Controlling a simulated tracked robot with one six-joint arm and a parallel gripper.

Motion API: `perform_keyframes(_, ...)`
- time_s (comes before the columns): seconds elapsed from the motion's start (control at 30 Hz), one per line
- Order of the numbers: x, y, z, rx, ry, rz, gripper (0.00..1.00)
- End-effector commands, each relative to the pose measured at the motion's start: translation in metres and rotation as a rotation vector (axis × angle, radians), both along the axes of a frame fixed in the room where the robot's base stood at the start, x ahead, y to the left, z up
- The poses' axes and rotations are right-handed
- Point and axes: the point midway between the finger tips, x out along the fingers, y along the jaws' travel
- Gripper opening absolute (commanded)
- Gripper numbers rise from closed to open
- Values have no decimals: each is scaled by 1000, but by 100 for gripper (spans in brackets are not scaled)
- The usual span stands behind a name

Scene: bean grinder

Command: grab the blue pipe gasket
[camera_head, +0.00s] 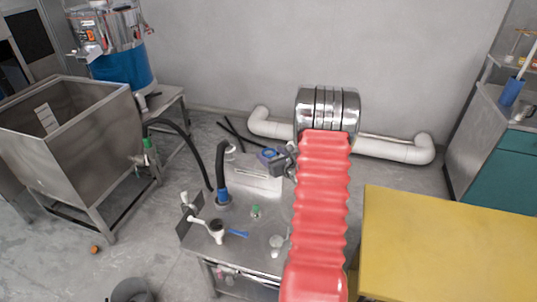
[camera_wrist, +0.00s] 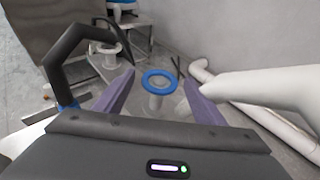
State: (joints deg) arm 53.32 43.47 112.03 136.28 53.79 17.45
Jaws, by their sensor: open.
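The blue pipe gasket (camera_wrist: 159,92) is a ring, seen in the middle of the wrist view. It lies over a pale, round fitting. My gripper (camera_wrist: 160,75) has two purple fingers spread apart, one on each side of the ring, with a gap to it on both sides. In the head view, my gripper (camera_head: 272,157) is over the back of the metal table, at a white box-like part. A small blue patch there may be the gasket, partly hidden by the gripper.
A black hose with a blue collar (camera_head: 223,197) rises left of my gripper. The metal table (camera_head: 250,232) also bears a white-handled tool (camera_head: 216,230) and a green-topped piece (camera_head: 256,211). A white pipe (camera_head: 398,150) runs along the wall. A yellow surface (camera_head: 450,245) is at right.

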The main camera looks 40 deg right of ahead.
Motion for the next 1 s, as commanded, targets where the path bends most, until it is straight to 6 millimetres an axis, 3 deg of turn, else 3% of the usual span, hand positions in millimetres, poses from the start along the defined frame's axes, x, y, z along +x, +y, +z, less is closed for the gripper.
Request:
perform_keyframes(0.23,0,0,0,0,0,0,62)
perform_keyframes(0.8,0,0,0,0,0,-1,22)
perform_keyframes(1.0,0,0,0,0,0,-1,20)
